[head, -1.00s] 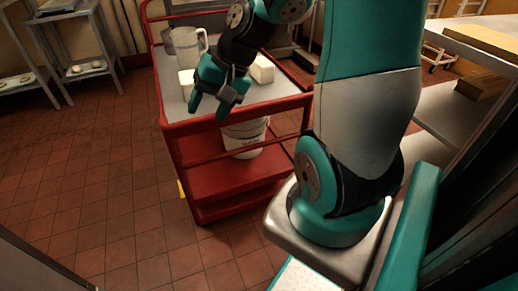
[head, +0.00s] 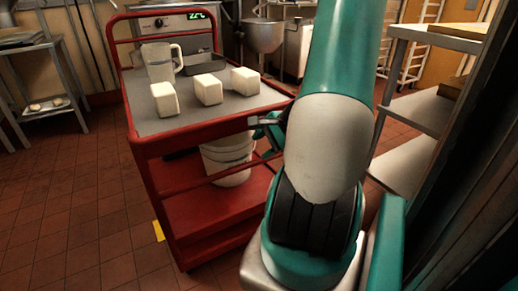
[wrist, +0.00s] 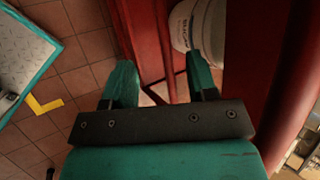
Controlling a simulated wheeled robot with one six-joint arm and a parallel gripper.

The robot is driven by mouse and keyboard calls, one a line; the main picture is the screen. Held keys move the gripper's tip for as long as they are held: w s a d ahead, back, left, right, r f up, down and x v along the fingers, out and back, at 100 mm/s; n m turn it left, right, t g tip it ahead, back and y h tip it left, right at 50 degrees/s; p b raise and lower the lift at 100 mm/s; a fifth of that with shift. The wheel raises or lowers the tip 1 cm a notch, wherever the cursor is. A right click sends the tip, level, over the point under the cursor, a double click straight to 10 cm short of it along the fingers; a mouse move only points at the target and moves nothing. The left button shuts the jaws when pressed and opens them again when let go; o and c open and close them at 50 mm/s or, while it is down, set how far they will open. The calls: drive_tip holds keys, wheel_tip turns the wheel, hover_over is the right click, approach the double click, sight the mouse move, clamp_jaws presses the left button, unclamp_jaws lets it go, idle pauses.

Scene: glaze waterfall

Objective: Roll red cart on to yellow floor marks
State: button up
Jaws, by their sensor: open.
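The red cart (head: 205,210) stands in front of me, with a grey top tray and a red lower shelf. My gripper (head: 268,130) is at the cart's near right side, just below the top tray's level, partly hidden behind my arm. In the wrist view my gripper (wrist: 160,80) is open, with part of the red cart frame (wrist: 150,35) showing between and beyond its fingers. I cannot tell whether the fingers touch it. One yellow floor mark (head: 158,231) shows at the cart's left side; an L-shaped yellow mark (wrist: 44,104) shows in the wrist view.
Three white blocks (head: 208,89) and a clear jug (head: 160,62) stand on the cart's top. A white bucket (head: 226,160) sits on its lower shelf. Metal shelving (head: 415,100) stands close on the right, and a metal table (head: 40,70) at the back left. Tiled floor is clear at left.

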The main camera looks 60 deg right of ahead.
sight(234, 170)
drive_tip(key=b+x, duration=0.6)
drive_tip(key=x, duration=1.1)
drive_tip(key=shift+a+f, duration=0.1)
drive_tip(key=shift+f, duration=0.1)
clamp_jaws()
idle(0.8)
